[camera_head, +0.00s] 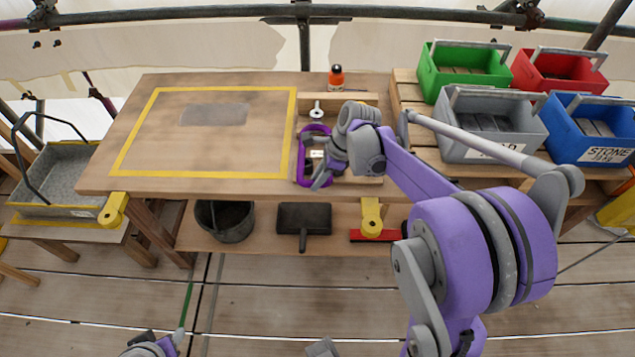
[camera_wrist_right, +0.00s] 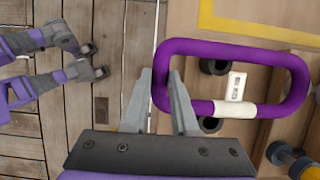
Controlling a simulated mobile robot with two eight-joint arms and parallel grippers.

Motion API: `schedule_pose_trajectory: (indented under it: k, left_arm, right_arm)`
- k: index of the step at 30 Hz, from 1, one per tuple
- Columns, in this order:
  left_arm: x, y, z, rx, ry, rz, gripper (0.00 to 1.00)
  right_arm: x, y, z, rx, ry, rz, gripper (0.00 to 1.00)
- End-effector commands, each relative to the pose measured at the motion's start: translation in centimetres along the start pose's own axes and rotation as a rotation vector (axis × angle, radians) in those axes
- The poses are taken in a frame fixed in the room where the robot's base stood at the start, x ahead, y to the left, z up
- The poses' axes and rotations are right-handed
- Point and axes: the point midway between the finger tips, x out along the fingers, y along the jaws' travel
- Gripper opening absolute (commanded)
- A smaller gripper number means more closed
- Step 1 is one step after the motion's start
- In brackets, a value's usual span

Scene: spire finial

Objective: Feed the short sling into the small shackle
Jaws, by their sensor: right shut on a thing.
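The short sling is a purple closed loop with a white sleeve and tag. It lies at the right end of the bench in the head view (camera_head: 300,160) and fills much of the right wrist view (camera_wrist_right: 232,50). My right gripper (camera_wrist_right: 163,98) is shut on the sling's near end, one finger on each side. Two dark round openings show under the loop. A metal ring-shaped fitting (camera_head: 317,114), possibly the small shackle, stands just beyond the sling. A blue-grey part with a yellow end (camera_wrist_right: 288,158) shows at lower right in the wrist view; I cannot tell what it is. My left gripper (camera_head: 150,346) is low at the bottom edge, away from the bench.
An orange bottle (camera_head: 336,78) stands at the bench's back. Green (camera_head: 455,84), red (camera_head: 550,86), grey (camera_head: 470,155) and blue (camera_head: 565,155) bins are at the right. A black bucket (camera_head: 225,236) is below. The yellow-taped area (camera_head: 220,150) is mostly clear.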

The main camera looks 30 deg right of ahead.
Motion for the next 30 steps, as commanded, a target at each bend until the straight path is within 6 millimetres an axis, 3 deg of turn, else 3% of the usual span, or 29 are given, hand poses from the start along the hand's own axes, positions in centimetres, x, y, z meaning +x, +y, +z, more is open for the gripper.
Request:
schedule_pose_trajectory:
  k: [30]
  left_arm:
    - [0.1,0.0,0.1,0.000,0.000,0.000,0.50]
  right_arm:
    - [0.1,-5.1,0.0,0.000,0.000,0.000,0.00]
